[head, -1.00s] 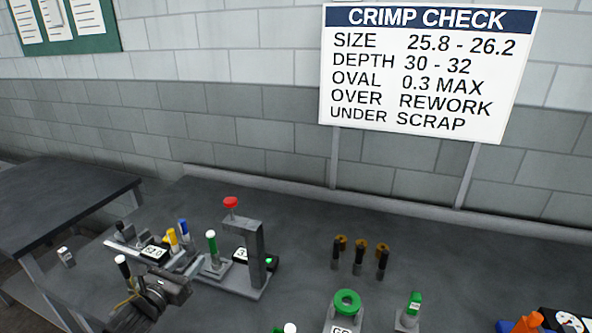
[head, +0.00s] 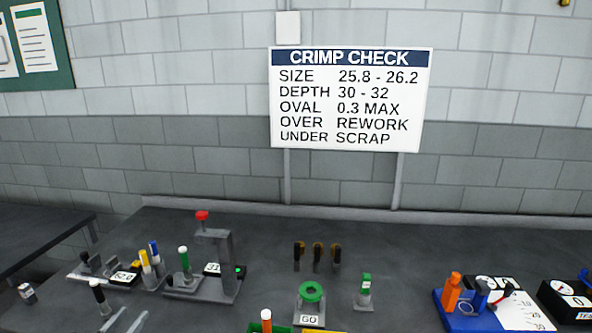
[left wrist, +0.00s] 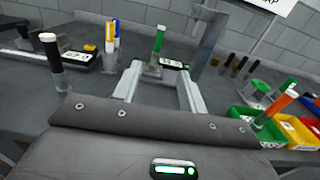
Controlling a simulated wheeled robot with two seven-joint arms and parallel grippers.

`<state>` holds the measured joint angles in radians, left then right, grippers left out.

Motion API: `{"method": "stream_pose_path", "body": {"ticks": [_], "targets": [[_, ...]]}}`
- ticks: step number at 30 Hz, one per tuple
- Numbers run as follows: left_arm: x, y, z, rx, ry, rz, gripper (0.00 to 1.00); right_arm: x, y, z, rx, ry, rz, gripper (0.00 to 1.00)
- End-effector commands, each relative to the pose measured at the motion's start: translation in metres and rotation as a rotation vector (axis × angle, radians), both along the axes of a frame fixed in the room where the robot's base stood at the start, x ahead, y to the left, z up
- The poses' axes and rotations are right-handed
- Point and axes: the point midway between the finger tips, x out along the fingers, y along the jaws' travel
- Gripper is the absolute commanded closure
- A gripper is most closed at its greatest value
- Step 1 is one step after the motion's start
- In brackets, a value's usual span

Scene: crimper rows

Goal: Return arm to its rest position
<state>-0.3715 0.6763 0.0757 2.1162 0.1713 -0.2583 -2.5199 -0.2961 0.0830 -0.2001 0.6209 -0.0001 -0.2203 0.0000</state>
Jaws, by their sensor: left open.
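My left gripper (head: 125,319) shows at the bottom left edge of the head view, only its light finger parts in sight. In the left wrist view its two grey fingers (left wrist: 160,82) are spread apart with nothing held between them. A green-handled tool (left wrist: 158,42) stands beyond the fingertips there; I cannot tell the exact gap. A black handle with a white top (left wrist: 49,50) stands left of the fingers, and it also shows in the head view (head: 98,292). My right arm and gripper are not in view.
A grey press stand with a red knob (head: 202,216) is on the bench near the gripper. A green ring gauge (head: 311,291) stands mid-bench. A blue fixture (head: 450,318) is at the right. Coloured bins (left wrist: 228,126) sit right of the gripper in the wrist view.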

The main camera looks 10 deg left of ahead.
Motion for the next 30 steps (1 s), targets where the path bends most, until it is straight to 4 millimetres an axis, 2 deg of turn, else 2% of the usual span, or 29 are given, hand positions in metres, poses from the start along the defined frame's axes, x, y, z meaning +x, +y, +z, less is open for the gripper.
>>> {"method": "stream_pose_path", "body": {"ticks": [2,7,11,20,23,27,30], "targets": [[-0.002,-0.004,-0.007,-0.062,0.024,0.008,0.58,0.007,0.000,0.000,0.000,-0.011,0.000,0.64],[-0.014,-0.005,-0.023,-0.215,0.080,0.050,0.58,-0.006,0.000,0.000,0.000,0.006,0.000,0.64],[-0.023,-0.011,-0.038,-0.360,0.130,0.087,0.58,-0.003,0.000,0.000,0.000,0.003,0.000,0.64],[-0.054,-0.045,-0.090,-0.896,0.297,0.265,0.58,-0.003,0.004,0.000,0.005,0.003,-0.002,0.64],[-0.074,-0.065,-0.113,-1.160,0.362,0.390,0.58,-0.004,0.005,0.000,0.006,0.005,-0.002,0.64],[-0.117,-0.104,-0.146,-1.621,0.437,0.685,0.58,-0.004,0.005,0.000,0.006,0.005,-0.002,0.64],[-0.147,-0.129,-0.161,-1.884,0.441,0.918,0.58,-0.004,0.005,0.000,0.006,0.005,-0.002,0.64]]}}
